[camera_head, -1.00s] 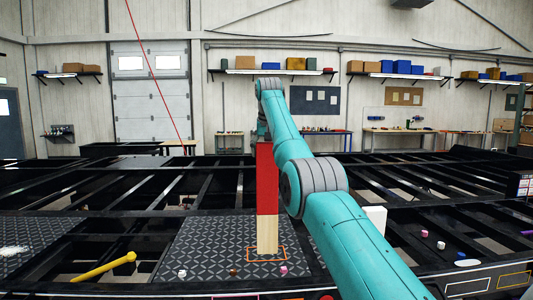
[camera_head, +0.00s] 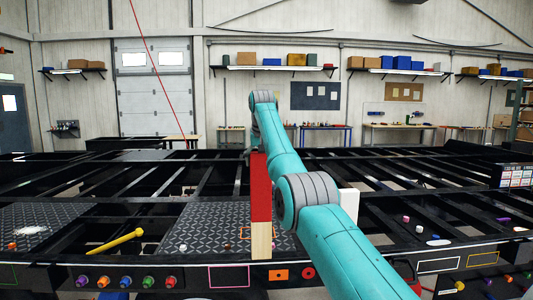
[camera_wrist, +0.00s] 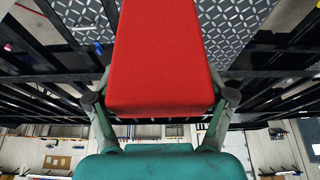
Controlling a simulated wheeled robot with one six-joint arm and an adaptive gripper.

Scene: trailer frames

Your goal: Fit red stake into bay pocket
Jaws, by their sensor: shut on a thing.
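The red stake (camera_head: 261,185) hangs upright in the head view, red above and bare pale wood at its lower end. My gripper (camera_wrist: 160,98) is shut on the stake, with one finger on each side of its red part in the wrist view. In the head view, the stake's lower end overlaps the front rail of the trailer frame (camera_head: 190,272). I cannot tell its gap from the rail. An orange outline (camera_head: 243,237) on the patterned deck plate lies partly behind the stake. Which opening is the bay pocket is unclear.
A yellow bar (camera_head: 115,241) lies on the frame at left. Several coloured knobs (camera_head: 125,282) line the front rail. A pink outline (camera_head: 229,277) and an orange plate (camera_head: 279,274) sit either side below the stake. A white block (camera_head: 349,204) stands behind my arm.

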